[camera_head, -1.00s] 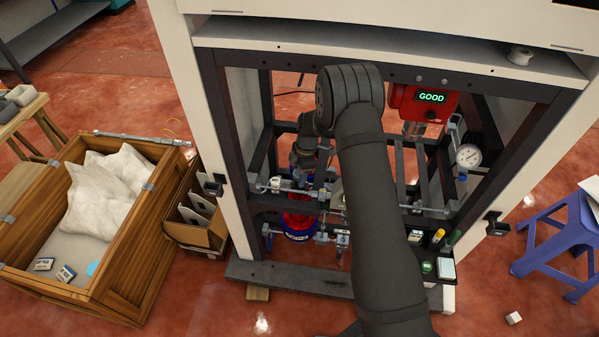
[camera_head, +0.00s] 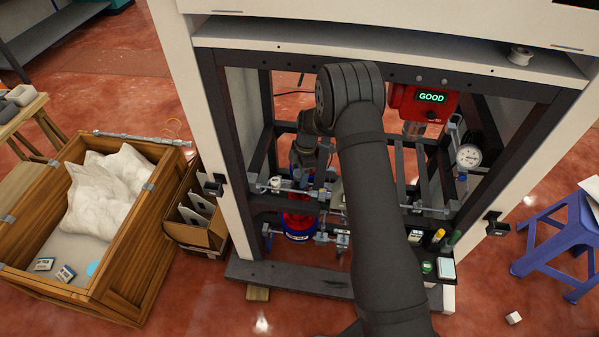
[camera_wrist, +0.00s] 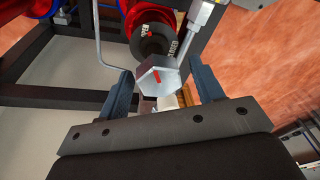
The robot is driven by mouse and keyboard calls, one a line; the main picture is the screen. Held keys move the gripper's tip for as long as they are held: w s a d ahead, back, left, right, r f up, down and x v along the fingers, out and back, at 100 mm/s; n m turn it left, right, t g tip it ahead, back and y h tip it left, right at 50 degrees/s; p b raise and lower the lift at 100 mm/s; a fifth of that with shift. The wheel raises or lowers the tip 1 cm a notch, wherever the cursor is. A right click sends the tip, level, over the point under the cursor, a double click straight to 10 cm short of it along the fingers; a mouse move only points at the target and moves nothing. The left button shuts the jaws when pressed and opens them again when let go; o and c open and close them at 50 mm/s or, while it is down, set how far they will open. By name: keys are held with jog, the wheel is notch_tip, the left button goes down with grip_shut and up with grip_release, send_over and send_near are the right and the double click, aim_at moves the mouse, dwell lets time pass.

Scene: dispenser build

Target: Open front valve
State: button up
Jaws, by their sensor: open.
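In the wrist view my gripper (camera_wrist: 158,72) is open, with its two blue-grey fingers apart. A hexagonal metal piece with a red mark (camera_wrist: 153,80), which looks like a valve knob, lies between the fingers; I cannot tell whether they touch it. In the head view the piping with its valves (camera_head: 277,185) runs across the front of the frame inside the cabinet. My arm hides much of its middle, and my gripper is not clear there. I cannot tell for sure which valve is the front one.
A red unit reading GOOD (camera_head: 431,98) and a round gauge (camera_head: 468,156) are at the right inside the cabinet. A red and blue cylinder (camera_head: 299,225) stands low behind the piping. A black round part with labels (camera_wrist: 150,45) is just beyond the hexagonal piece.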

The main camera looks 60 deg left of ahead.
jog(key=shift+r, duration=3.1)
notch_tip(320, 180, down, 7)
jog(key=shift+f, duration=0.1)
